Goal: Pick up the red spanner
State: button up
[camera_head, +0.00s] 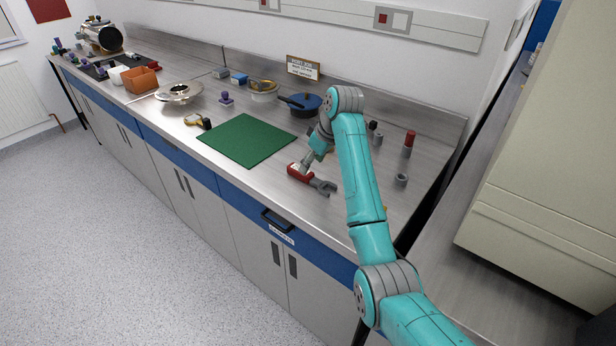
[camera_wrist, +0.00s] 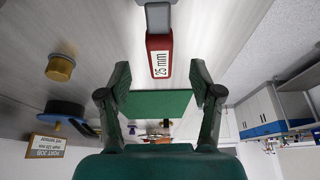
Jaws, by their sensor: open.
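The red spanner (camera_head: 299,173) lies on the steel worktop near its front edge, right of the green mat. Its grey jaw end (camera_head: 324,187) points right. In the wrist view its red handle (camera_wrist: 159,58), labelled "25 mm", shows with part of its grey shaft at the top of the picture. My gripper (camera_head: 308,161) is just above and behind the red handle. In the wrist view my gripper (camera_wrist: 160,72) is open, with one finger on each side of the handle end and a clear gap on both sides. I cannot tell the exact height above the worktop.
The green mat (camera_head: 247,140) lies left of the spanner. A blue pan (camera_head: 305,105) and a small sign (camera_head: 303,68) stand behind. A grey nut (camera_head: 401,180) and a red-topped cylinder (camera_head: 408,144) stand to the right.

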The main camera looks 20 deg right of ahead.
aim_at(310, 178)
jog(key=shift+x, duration=2.6)
grip_shut()
